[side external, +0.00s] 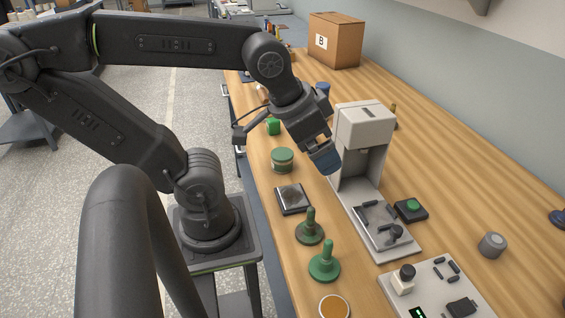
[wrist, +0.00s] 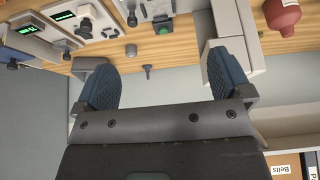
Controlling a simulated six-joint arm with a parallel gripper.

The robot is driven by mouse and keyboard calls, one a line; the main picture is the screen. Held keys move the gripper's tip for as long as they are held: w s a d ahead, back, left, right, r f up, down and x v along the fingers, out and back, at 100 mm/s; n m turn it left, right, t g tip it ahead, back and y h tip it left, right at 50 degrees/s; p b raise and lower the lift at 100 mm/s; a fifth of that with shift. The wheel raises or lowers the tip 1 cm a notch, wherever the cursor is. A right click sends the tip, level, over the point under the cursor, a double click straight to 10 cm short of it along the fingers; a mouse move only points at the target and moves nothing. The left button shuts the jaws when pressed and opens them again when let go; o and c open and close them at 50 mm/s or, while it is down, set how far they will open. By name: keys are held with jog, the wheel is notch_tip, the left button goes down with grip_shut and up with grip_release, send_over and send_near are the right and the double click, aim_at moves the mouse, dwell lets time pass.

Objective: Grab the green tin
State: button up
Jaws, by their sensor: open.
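The green tin (side external: 282,160) is a short round can with a green lid and a paler band. It stands upright on the wooden bench, near the edge on my arm's side, in the side view. My gripper (side external: 326,158) is to the right of the tin in that picture, apart from it and beside the head of a pale press. In the wrist view its two blue finger pads are spread wide with nothing between them (wrist: 163,82). I do not see the tin in the wrist view.
The pale press (side external: 362,128) stands close to my gripper. A cardboard box (side external: 335,40) is farther back. The wrist view shows a red bottle (wrist: 282,14).

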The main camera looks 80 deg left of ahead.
jog(key=w+a+f+n+g+y, duration=0.2)
jog(key=w+a+f+n+g, duration=0.1)
jog(key=a+n, duration=0.75)
jog(key=n+g, duration=0.2)
jog(key=n, duration=0.4)
send_near(282, 153)
jog(key=shift+n, duration=0.25)
jog(key=f, duration=0.4)
jog(key=w+f, duration=0.1)
jog(key=shift+a+f, duration=0.4)
jog(key=f, duration=0.4)
jog(key=shift+s+a, duration=0.3)
jog(key=shift+a, duration=0.05)
jog(key=shift+a+f, duration=0.1)
jog(key=shift+f, duration=0.55)
jog(key=c, duration=1.2)
